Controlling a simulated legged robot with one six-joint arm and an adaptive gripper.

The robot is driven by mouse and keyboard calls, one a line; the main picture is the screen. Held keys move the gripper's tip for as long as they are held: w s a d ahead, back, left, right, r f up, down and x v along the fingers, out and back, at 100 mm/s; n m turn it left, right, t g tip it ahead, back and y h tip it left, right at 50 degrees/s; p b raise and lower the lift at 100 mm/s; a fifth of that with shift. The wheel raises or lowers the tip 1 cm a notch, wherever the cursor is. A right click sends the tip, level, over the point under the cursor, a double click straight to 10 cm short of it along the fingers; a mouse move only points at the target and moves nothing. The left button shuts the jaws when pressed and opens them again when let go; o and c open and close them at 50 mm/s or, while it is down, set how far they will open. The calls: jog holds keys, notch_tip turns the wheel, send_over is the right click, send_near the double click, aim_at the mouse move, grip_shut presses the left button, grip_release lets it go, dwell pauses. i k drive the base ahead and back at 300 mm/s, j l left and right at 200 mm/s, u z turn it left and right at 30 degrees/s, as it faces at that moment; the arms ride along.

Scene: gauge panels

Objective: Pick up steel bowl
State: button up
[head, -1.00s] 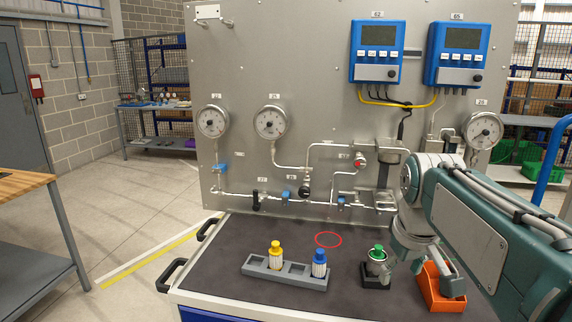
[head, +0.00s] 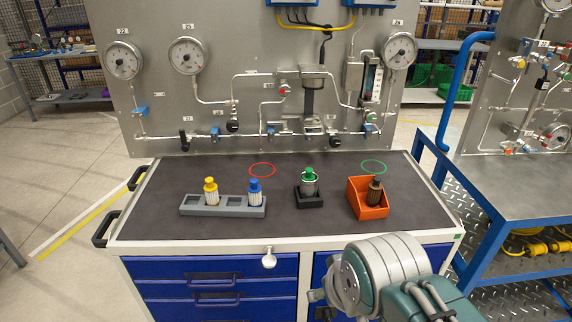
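I cannot make out a steel bowl in the head view. The dark top of the workbench cart (head: 140,215) carries a grey rack (head: 232,207) with a yellow-capped fitting (head: 211,191) and a blue-capped fitting (head: 254,191). To their right, a green-capped metal fitting (head: 308,181) stands in a black block (head: 309,200). An orange bin (head: 370,210) holds a brown fitting (head: 375,189). My arm shows at the lower right, in front of the cart. My gripper's fingers are not visible.
Behind the cart stands a gauge panel (head: 235,110) with pipes and valves. A red ring (head: 262,170) and a green ring (head: 374,166) mark bare spots on the top. A blue-framed table (head: 510,190) stands at the right. Open floor lies at the left.

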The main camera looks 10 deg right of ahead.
aim_at(309, 189)
jog(key=i+l+z, duration=0.15)
jog(key=l+z, duration=0.25)
jog(key=i+l+z, duration=0.2)
jog(key=l+z, duration=0.25)
